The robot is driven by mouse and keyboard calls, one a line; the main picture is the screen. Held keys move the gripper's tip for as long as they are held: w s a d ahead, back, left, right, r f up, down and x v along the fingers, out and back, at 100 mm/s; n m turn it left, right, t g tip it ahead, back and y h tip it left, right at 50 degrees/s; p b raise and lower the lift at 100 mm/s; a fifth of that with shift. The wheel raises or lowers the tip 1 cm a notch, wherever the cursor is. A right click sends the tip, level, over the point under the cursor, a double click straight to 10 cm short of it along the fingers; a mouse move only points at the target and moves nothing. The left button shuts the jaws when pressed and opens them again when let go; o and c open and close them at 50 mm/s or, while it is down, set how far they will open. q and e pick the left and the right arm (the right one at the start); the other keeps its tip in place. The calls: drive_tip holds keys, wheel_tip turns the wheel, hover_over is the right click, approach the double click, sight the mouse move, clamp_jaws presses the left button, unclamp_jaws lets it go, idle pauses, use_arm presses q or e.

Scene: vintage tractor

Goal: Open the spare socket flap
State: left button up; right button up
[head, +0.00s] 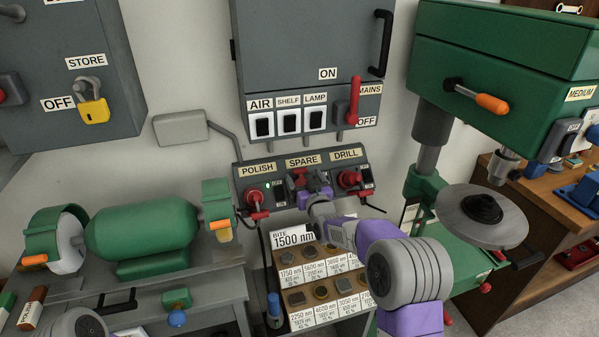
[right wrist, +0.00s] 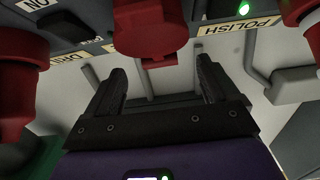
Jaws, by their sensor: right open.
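The socket panel (head: 267,172) on the wall carries the labels POLISH, SPARE and DRILL. The red spare socket flap (head: 299,174) is under the SPARE label and partly hidden by my right gripper (head: 311,188). In the right wrist view the red flap (right wrist: 150,30) is at the top middle, just beyond the fingertips. My right gripper (right wrist: 162,80) is open, with its dark fingers spread below the flap and nothing seen held between them. I cannot tell whether the fingers touch the flap. My left gripper is not in view.
Red plugs sit in the POLISH socket (head: 255,196) and DRILL socket (head: 349,179), close on either side. A bit rack (head: 318,315) stands below. A green drill press (head: 500,45) is at right, a green bench grinder (head: 140,235) at left.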

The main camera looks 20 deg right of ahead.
sight(300, 171)
drive_tip(key=shift+w+f, duration=0.1)
drive_tip(key=shift+w, duration=2.15)
drive_tip(key=shift+a, duration=0.1)
drive_tip(key=c, duration=1.4)
